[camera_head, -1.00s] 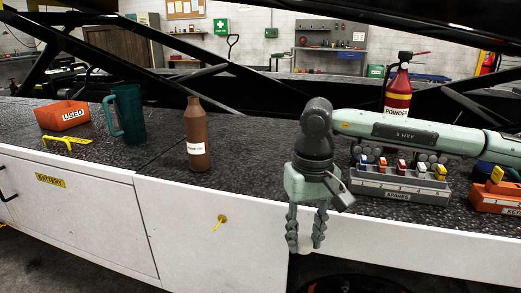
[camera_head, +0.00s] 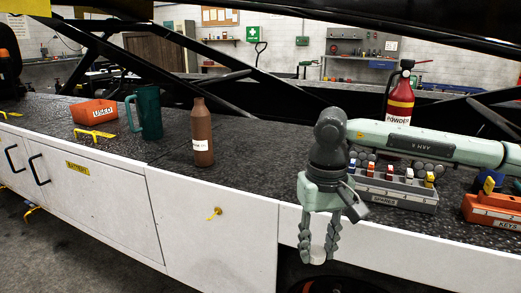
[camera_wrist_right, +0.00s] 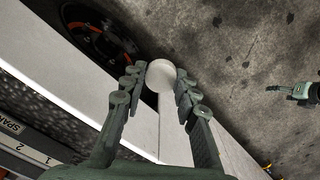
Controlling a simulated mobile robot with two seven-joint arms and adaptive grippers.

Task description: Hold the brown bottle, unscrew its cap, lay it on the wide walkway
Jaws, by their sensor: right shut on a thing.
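The brown bottle (camera_head: 202,140) stands upright on the dark speckled walkway (camera_head: 240,165), with a white label on its front. No gripper touches it. My right gripper (camera_head: 319,254) hangs in front of the walkway's edge, pointing down, to the right of the bottle. It is shut on a small white round thing (camera_wrist_right: 160,75), which looks like a cap, between its fingertips. What seems to be my left gripper (camera_wrist_right: 272,88) shows small at the right of the right wrist view, over the floor. Its jaw opening is too small to judge.
An orange USED bin (camera_head: 94,109), a yellow bracket (camera_head: 95,134) and a teal mug (camera_head: 149,112) stand left of the bottle. A SPARKS-like labelled rack (camera_head: 395,198), a red extinguisher (camera_head: 400,100) and an orange KEYS box (camera_head: 490,210) are right. Bare walkway lies around the bottle.

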